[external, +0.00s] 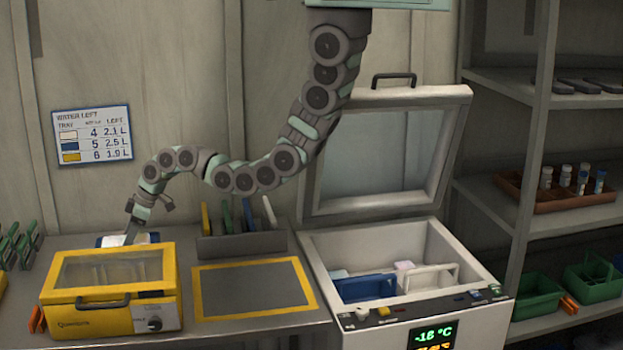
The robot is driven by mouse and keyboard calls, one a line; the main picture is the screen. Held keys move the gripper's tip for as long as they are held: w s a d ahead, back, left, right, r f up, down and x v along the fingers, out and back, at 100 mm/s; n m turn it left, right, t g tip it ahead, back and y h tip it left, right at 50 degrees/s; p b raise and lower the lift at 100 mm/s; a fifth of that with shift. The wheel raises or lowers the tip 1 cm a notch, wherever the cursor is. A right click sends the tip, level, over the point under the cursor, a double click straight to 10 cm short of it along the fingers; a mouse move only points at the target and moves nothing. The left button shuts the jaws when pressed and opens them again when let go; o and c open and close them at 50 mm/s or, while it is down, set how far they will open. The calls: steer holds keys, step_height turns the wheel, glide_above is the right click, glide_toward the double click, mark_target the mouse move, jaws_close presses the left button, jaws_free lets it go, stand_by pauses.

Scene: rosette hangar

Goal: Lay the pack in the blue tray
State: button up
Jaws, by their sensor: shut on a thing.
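My gripper (129,237) is low at the left, just behind the yellow box on the bench. It is shut on the pack (148,238), a white thing with blue at its side. The yellow box hides the lower part of the pack, so I cannot tell whether it touches the bench. The blue tray (365,288) is inside the open white chest freezer, at its front left. It is well to the right of my gripper. Pale things show behind it, but its inside is mostly hidden.
The yellow box (112,287) has a windowed lid. A yellow-bordered grey mat (252,288) lies bare beside it. A rack (240,243) of coloured plates stands behind. The freezer lid (385,150) is raised. A white tray (432,278) sits right of the blue one.

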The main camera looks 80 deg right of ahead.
steer(key=o, duration=1.7)
steer(key=shift+o, duration=0.2)
